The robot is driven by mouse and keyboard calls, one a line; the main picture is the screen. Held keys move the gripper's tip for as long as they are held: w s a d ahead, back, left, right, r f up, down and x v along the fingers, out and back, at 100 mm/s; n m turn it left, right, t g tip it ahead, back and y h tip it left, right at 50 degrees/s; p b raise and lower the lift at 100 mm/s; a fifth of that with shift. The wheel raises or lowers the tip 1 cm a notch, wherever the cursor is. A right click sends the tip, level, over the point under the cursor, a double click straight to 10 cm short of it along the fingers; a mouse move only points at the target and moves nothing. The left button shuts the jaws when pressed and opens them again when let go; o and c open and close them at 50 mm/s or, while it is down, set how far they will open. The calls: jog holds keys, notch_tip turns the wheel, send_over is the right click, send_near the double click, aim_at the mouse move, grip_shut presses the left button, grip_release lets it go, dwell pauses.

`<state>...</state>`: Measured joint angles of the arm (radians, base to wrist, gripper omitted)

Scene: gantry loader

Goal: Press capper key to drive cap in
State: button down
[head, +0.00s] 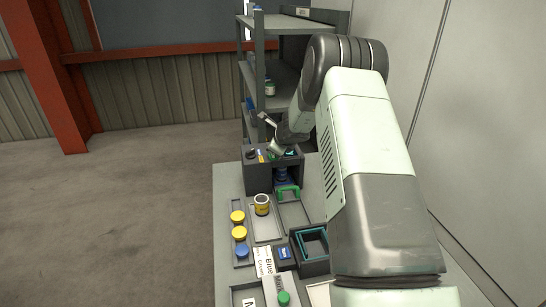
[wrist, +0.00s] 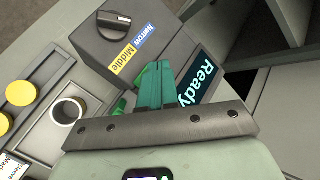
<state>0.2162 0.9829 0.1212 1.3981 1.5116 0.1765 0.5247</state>
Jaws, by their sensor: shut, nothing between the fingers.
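The capper (head: 258,176) is a dark grey box at the back of the bench. In the wrist view its top (wrist: 90,45) shows a black knob (wrist: 114,19), a blue "Narrow" label, a yellow "Middle" label and a display (wrist: 203,80) reading "Ready". My gripper (wrist: 156,70) is shut and empty, its green fingers over the capper's top between the labels and the display. In the head view my gripper (head: 275,149) is small and dim at the capper. A blue part (head: 283,174) shows in the capper's front opening, above a green bracket (head: 288,190).
An open jar with a yellow band (head: 262,205) stands on a tray in front of the capper. Yellow caps (head: 238,217) and a blue cap (head: 242,251) lie to its left. A grey shelf rack (head: 258,75) stands behind. A teal-rimmed bin (head: 312,243) is at front right.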

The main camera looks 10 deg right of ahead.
aim_at(274, 158)
jog(key=shift+f, duration=0.15)
dwell(0.7)
jog(key=shift+f, duration=0.3)
jog(key=shift+f, duration=0.4)
dwell(0.6)
jog(key=shift+r, duration=0.8)
jog(key=shift+r, duration=0.1)
jog(key=shift+r, duration=2.4)
